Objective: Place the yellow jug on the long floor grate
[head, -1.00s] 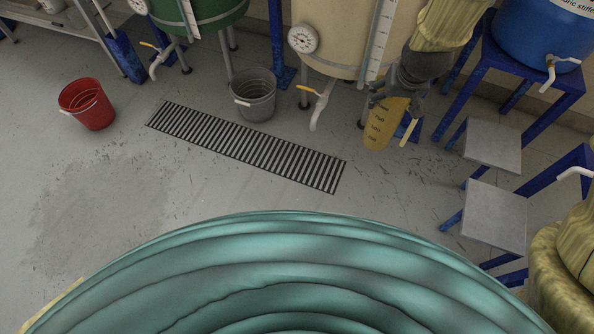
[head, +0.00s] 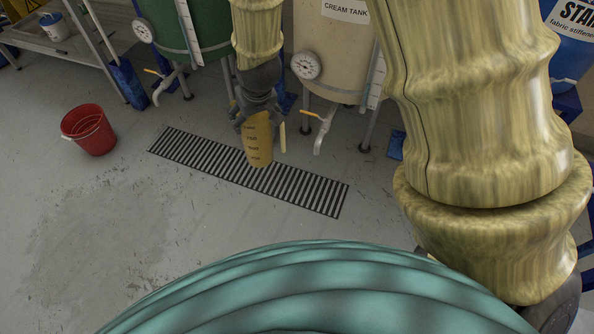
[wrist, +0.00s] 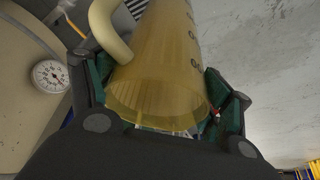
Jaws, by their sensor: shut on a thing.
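The yellow jug (head: 257,140) is a translucent measuring jug with dark markings and a pale handle. My gripper (head: 258,112) is shut on it; in the wrist view the dark fingers (wrist: 165,105) lie on both sides of the jug (wrist: 165,75). The long floor grate (head: 310,189) is a dark slatted strip in the floor, running from upper left to lower right. In the head view the jug overlaps the middle of the grate. I cannot tell its height above the grate. The grey bucket seen earlier is hidden behind my gripper and jug.
A red bucket (head: 90,131) stands left of the grate. A green tank (head: 190,28) and a cream tank (head: 335,50) with gauges and taps stand behind it on legs. A blue barrel (head: 572,45) is at the upper right. The floor in front of the grate is clear.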

